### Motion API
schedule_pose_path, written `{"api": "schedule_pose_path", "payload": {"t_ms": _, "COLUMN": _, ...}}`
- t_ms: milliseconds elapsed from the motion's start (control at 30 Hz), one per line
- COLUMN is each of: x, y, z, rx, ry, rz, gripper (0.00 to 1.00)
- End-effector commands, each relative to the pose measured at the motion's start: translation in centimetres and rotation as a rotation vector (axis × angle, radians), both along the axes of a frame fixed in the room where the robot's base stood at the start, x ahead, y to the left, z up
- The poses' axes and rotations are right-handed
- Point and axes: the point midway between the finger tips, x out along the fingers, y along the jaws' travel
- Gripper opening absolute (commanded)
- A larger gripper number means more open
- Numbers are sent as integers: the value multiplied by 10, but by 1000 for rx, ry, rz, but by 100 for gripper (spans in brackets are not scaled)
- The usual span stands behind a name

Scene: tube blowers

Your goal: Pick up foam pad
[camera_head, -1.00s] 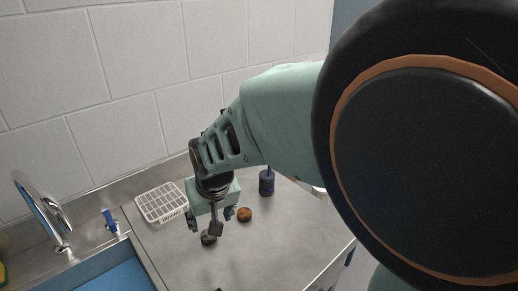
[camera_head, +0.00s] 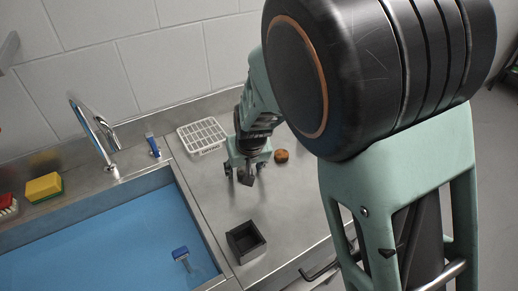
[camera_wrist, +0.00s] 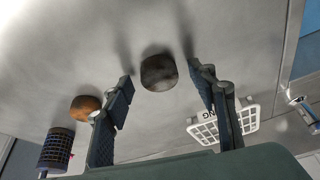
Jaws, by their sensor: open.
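A dark, round, pad-like piece (camera_wrist: 159,72) lies on the steel counter in the wrist view. It appears to be the foam pad, though its texture is too dim to be sure. My gripper (camera_head: 241,176) points down over the counter in the head view, with its fingers spread. In the wrist view the dark piece shows in the gap between the two fingertips, with no contact visible. An orange-brown round piece (camera_wrist: 85,107) lies beside the left finger and also shows in the head view (camera_head: 281,156).
A white grid rack (camera_head: 202,134) stands behind my gripper. A dark blue cylinder (camera_wrist: 57,148) stands near the brown piece. A black open box (camera_head: 246,240) sits at the counter's front. The blue sink (camera_head: 110,240), tap (camera_head: 97,130) and yellow sponge (camera_head: 43,187) are left. Bare counter surrounds the box.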

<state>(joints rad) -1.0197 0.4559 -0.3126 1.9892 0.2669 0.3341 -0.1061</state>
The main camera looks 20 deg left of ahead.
Motion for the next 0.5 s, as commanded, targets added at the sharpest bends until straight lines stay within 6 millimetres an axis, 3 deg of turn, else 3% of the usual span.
{"api": "schedule_pose_path", "payload": {"t_ms": 133, "x": 0, "y": 0, "z": 0, "rx": 0, "ry": 0, "rz": 0, "gripper": 52}}
{"api": "schedule_pose_path", "payload": {"t_ms": 400, "x": 0, "y": 0, "z": 0, "rx": 0, "ry": 0, "rz": 0, "gripper": 24}}
{"api": "schedule_pose_path", "payload": {"t_ms": 500, "x": 0, "y": 0, "z": 0, "rx": 0, "ry": 0, "rz": 0, "gripper": 22}}
